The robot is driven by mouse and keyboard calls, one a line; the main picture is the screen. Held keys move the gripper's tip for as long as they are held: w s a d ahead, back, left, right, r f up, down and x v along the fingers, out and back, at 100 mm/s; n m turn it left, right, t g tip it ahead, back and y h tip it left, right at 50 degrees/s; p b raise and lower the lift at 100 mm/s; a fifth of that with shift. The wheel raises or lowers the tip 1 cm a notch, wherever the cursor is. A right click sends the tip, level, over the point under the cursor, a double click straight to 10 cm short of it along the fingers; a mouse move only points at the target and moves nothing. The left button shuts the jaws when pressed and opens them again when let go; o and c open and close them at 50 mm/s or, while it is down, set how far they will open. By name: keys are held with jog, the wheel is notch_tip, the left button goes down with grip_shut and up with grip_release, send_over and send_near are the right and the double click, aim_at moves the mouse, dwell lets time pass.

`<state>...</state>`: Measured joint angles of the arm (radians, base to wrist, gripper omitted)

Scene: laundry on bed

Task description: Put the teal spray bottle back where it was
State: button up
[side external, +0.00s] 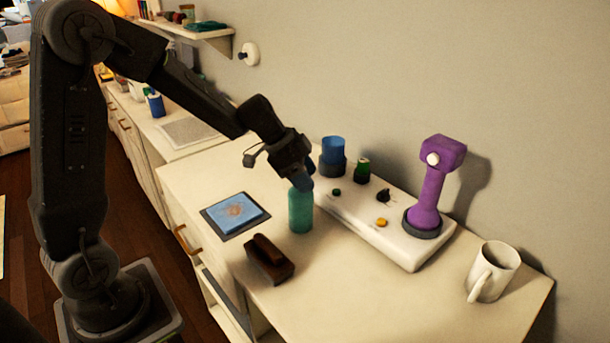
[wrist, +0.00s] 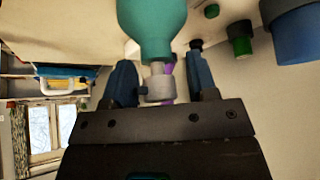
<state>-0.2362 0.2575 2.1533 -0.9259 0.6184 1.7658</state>
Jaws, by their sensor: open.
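The teal spray bottle (side external: 300,212) stands upright on the cream desktop, beside the left edge of the white board (side external: 400,250). My gripper (side external: 303,184) is directly over its top and hides the spray head in the side view. In the wrist view the bottle's teal body (wrist: 152,25) fills the top middle. Its grey spray head (wrist: 160,85) lies between the two blue fingers of my gripper (wrist: 161,80), with visible gaps on both sides. The gripper is open.
On the board stand a purple lamp-like object (side external: 432,185), a blue cup in a dark holder (side external: 333,155), a green jar (side external: 362,171) and small caps. A white mug (side external: 492,272) stands at right.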

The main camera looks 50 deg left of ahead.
jog(key=v, duration=1.2)
jog(key=s+d+n+y, duration=0.2)
jog(key=s+d+n, duration=0.2)
jog(key=s, duration=0.5)
jog(key=s+d+n+t+y, duration=0.1)
jog(key=s+d+n, duration=0.3)
jog(key=s, duration=0.5)
jog(key=shift+s+d+r+n+y, duration=0.3)
jog(key=shift+d+r+n+y, duration=0.15)
jog(key=shift+y, duration=0.35)
